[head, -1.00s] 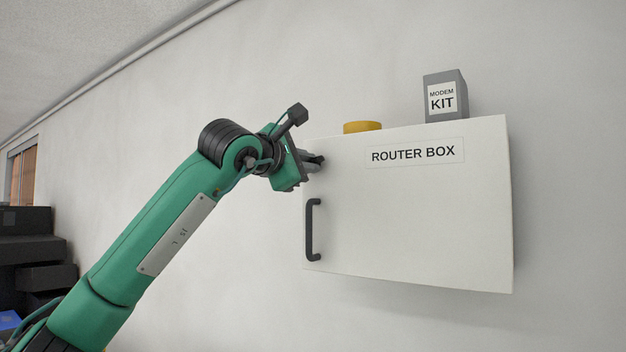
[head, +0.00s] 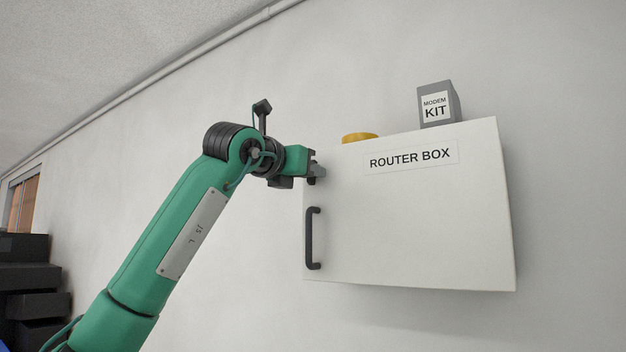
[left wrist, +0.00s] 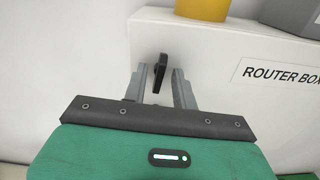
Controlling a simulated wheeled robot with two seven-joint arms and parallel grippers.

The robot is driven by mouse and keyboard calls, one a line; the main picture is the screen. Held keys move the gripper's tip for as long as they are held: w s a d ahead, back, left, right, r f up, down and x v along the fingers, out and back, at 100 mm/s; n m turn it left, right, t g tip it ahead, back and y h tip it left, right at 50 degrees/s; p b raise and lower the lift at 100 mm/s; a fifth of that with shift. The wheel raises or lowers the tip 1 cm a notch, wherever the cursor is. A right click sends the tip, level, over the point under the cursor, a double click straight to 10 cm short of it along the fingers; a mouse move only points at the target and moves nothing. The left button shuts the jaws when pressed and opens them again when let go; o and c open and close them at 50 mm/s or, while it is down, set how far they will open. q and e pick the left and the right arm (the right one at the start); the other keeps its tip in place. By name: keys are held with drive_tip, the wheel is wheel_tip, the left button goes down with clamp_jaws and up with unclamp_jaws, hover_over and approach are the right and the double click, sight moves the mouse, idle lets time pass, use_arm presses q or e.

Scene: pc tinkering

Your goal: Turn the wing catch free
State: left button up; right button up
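The wing catch (left wrist: 160,72) is a small dark piece at the upper left of the white router box door (head: 420,225). In the left wrist view it stands roughly upright, leaning slightly, between the two grey fingers of my left gripper (left wrist: 160,80). A gap shows on each side, so the fingers are open around it and not pressed on it. In the head view my left gripper (head: 318,168) is at the door's upper left edge and hides the catch. My right gripper is in neither view.
A black bar handle (head: 314,238) is on the door's left side below my gripper. A yellow round thing (head: 360,137) and a grey modem kit box (head: 438,105) stand on top of the box. Dark stacked boxes (head: 30,285) are at far left.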

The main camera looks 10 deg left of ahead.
use_arm(q)
drive_tip(key=shift+s+a, duration=0.1)
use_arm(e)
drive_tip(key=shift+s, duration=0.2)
